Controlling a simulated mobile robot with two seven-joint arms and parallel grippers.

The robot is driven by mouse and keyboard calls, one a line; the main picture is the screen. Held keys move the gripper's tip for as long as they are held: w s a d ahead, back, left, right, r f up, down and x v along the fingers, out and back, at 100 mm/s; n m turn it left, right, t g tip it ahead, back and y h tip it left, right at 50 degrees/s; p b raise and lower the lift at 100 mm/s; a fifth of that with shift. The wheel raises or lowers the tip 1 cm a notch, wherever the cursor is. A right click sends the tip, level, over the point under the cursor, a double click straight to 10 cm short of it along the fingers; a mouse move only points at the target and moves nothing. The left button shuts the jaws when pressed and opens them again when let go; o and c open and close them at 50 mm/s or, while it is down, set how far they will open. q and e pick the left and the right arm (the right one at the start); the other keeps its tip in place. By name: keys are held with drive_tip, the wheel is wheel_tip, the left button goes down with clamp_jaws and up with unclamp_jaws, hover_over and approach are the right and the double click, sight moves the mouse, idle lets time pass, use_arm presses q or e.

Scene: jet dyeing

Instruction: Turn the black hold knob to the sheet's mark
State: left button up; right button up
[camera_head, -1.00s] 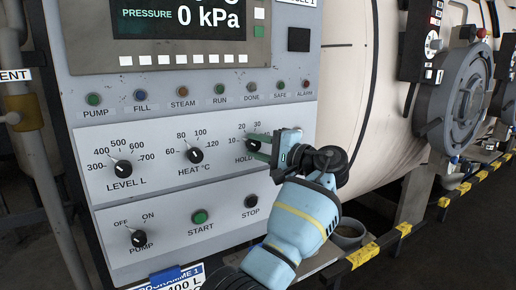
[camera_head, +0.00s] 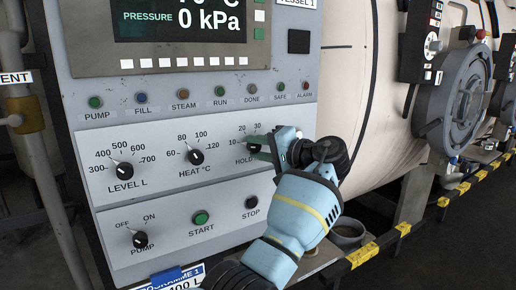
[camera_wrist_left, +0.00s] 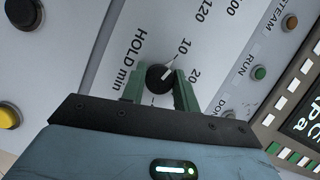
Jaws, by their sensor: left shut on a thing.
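The black hold knob (camera_wrist_left: 158,77) sits between the green fingers of my left gripper (camera_wrist_left: 160,88) in the left wrist view, and the fingers are shut on it. Its white pointer is directed at about the 10 mark on the HOLD min scale (camera_wrist_left: 183,47). In the head view the left gripper (camera_head: 258,146) reaches the HOLD dial from the right and hides much of the knob and the right part of its scale. The programme sheet (camera_head: 172,278) is at the bottom edge, reading 400 L, with the rest cut off. The right gripper is not in view.
The LEVEL knob (camera_head: 121,171), HEAT knob (camera_head: 195,157) and PUMP switch (camera_head: 139,239) are left of my gripper. The green START button (camera_head: 201,218) and black STOP button (camera_head: 251,202) are below. The pale vessel (camera_head: 375,95) stands to the right.

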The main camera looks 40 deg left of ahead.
use_arm(q)
drive_tip(key=o, duration=1)
drive_tip(key=shift+d+r, duration=0.2)
drive_tip(key=shift+d, duration=1.8)
drive_tip(key=shift+d+r, duration=0.2)
drive_tip(key=shift+d, duration=1.75)
